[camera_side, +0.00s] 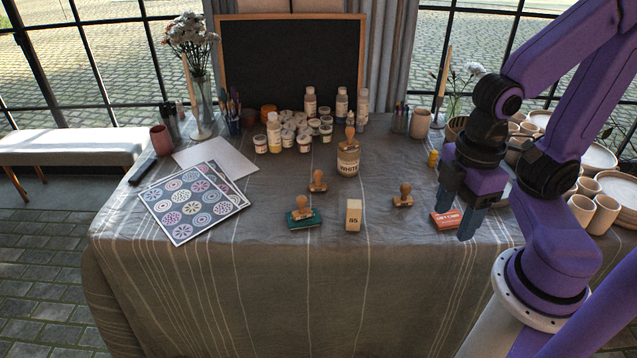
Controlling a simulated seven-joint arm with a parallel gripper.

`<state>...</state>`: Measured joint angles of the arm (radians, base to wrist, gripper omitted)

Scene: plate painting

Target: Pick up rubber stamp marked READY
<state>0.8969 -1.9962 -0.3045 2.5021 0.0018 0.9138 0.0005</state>
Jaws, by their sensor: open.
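Several rubber stamps with round wooden handles are in view, and no READY marking can be read on any of them. One stamp (402,198) stands upright on the cloth to the left of my gripper. Another stamp (317,183) stands near the table's middle. A third stamp (301,210) sits on a green ink pad (313,223). A fourth stamp (350,138) rests on top of a jar labelled WHITE (347,162). My gripper (456,218) is open, pointing down at the right, with its fingers around or just in front of an orange-red box (441,220); contact cannot be told.
A wooden block marked 85 (353,215) stands at the front between the stamps. Paint jars (287,130) and bottles stand at the back. Patterned sheets (193,202) lie at the left. Cups and plates (606,187) crowd the right. The front cloth is clear.

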